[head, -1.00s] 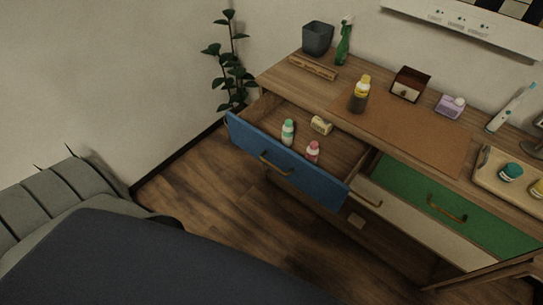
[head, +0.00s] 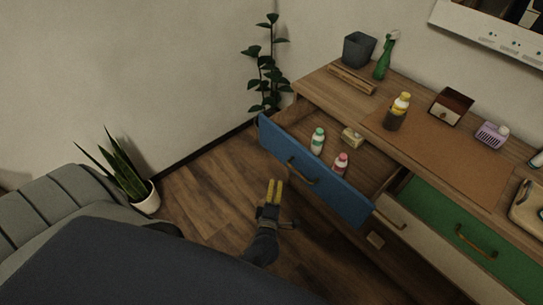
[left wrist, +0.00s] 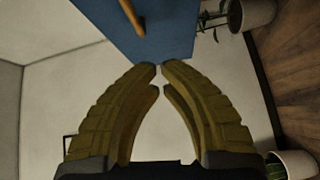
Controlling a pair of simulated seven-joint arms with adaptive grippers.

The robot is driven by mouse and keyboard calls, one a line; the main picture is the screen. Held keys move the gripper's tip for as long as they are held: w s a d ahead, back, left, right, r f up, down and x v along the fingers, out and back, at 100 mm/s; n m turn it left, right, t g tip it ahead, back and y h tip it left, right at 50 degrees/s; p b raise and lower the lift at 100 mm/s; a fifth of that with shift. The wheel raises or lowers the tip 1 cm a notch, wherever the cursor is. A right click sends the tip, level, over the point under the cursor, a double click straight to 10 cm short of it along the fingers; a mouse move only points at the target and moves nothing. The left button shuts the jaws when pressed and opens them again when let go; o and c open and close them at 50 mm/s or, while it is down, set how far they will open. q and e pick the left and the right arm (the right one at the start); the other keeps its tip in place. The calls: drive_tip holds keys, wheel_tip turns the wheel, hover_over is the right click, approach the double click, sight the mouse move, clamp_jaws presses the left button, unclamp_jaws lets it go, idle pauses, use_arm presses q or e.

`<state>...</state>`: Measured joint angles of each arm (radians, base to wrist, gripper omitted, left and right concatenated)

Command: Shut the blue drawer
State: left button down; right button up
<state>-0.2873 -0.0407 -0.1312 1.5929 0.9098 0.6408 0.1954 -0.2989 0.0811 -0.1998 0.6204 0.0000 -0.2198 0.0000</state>
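The blue drawer (head: 308,177) of the wooden dresser stands pulled out, with its brass handle (head: 302,171) on the front. Inside it are a green-and-white bottle (head: 317,141), a pink-capped bottle (head: 340,163) and a small pale yellow item (head: 351,138). My left gripper (head: 275,182) is in front of and below the drawer face, apart from it. In the left wrist view, its yellow fingers (left wrist: 160,72) meet almost at the tips with nothing between them, and the blue drawer front (left wrist: 165,35) is ahead. My right gripper is not in view.
A green drawer (head: 470,236) and a pale drawer (head: 410,230) are to the right of the blue one. The dresser top holds a dark bin (head: 359,50), a spray bottle (head: 385,58) and a yellow-capped bottle (head: 398,112). A potted plant (head: 147,199) stands at left.

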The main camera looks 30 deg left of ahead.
use_arm(q)
drive_tip(key=a+n+y, duration=0.1)
drive_tip(key=n, duration=0.1)
approach(280, 148)
drive_tip(key=w+a, duration=0.1)
drive_tip(key=a, duration=0.2)
drive_tip(key=shift+w+d+f, duration=0.1)
drive_tip(key=shift+w+d, duration=0.05)
drive_tip(key=shift+w, duration=0.9)
drive_tip(key=shift+w+d, duration=0.15)
drive_tip(key=shift+w, duration=0.9)
